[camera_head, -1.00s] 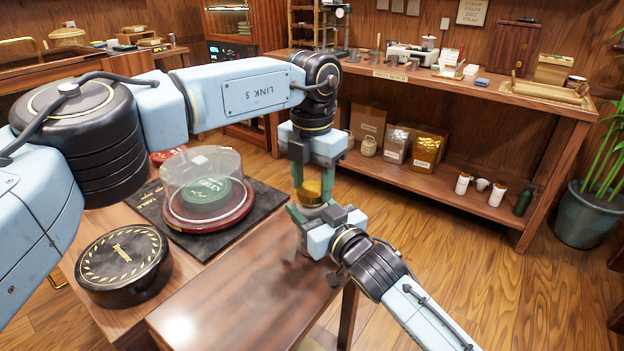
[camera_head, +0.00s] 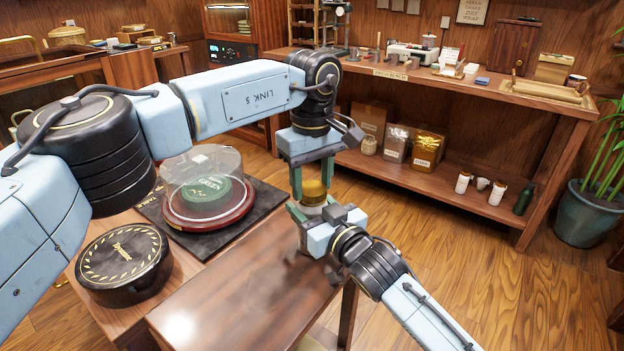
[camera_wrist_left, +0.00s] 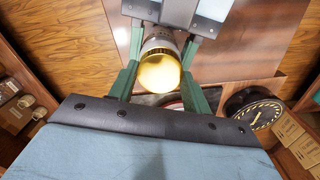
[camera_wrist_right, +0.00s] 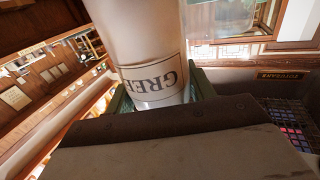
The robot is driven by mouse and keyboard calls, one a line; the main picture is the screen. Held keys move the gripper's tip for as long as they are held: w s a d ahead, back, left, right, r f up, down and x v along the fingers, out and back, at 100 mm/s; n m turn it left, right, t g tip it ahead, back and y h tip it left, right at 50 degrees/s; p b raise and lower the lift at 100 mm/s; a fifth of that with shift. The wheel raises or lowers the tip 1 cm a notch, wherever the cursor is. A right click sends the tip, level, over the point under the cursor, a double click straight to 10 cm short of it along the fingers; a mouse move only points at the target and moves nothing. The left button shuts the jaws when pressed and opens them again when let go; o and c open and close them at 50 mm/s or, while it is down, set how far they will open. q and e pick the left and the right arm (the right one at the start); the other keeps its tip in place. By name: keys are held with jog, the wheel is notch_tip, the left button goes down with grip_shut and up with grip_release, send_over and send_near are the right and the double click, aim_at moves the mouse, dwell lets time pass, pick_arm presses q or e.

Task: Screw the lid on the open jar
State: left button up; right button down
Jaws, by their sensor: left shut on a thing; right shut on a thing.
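A gold lid (camera_head: 313,190) sits at the top of the jar (camera_head: 311,211), apparently touching its mouth; whether the threads are engaged cannot be told. My left gripper (camera_head: 312,186) points down from above, its green fingers shut on the lid's sides. In the left wrist view, the lid's round gold top (camera_wrist_left: 159,73) lies between the fingers, with the jar partly hidden beyond it. My right gripper (camera_head: 318,214) comes in from the lower right and is shut on the jar, holding it upright. In the right wrist view, the pale jar (camera_wrist_right: 150,50) fills the grasp, its partly hidden label starting "GREE".
A brown table (camera_head: 235,300) lies below and left of the grippers. On its left side are a round black tin (camera_head: 122,265) and a clear dome (camera_head: 203,170) over a green tea cake on a red stand. A wooden bench (camera_head: 470,95) with goods stands behind.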

pick_arm(q)
jog(key=m, duration=1.2)
jog(key=o, duration=0.9)
jog(key=shift+r, duration=2.25)
jog(key=shift+c, duration=0.2)
